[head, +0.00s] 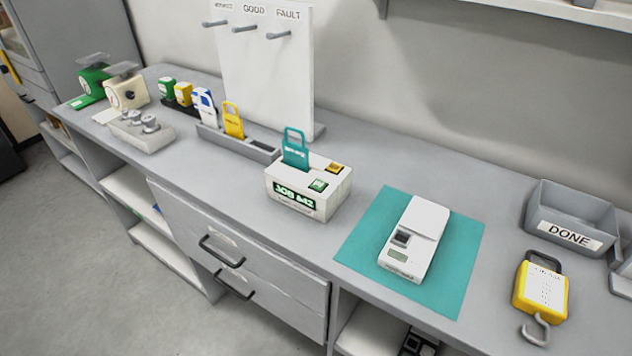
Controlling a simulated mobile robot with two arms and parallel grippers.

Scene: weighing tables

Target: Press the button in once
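A white box (283,196) with a lit green display reading roughly "JOB M2" stands mid-table. Its top carries a green button (318,185) and an orange button (335,168). A teal tag (295,150) with a loop handle stands upright in the box's top. To its right, a white device (414,238) lies on a teal mat (373,227). The device has a dark square (402,238) that may be a button or switch, and a small grey display. I cannot tell which button the task means. Neither of my grippers is in view.
A grey rack (262,155) holds a yellow tag and a blue-white tag. A pegboard (265,80) stands behind. A yellow hanging scale (541,290) and a "DONE" bin (565,205) are at right. Green and cream scales, weights (149,121) and stamps stand at left.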

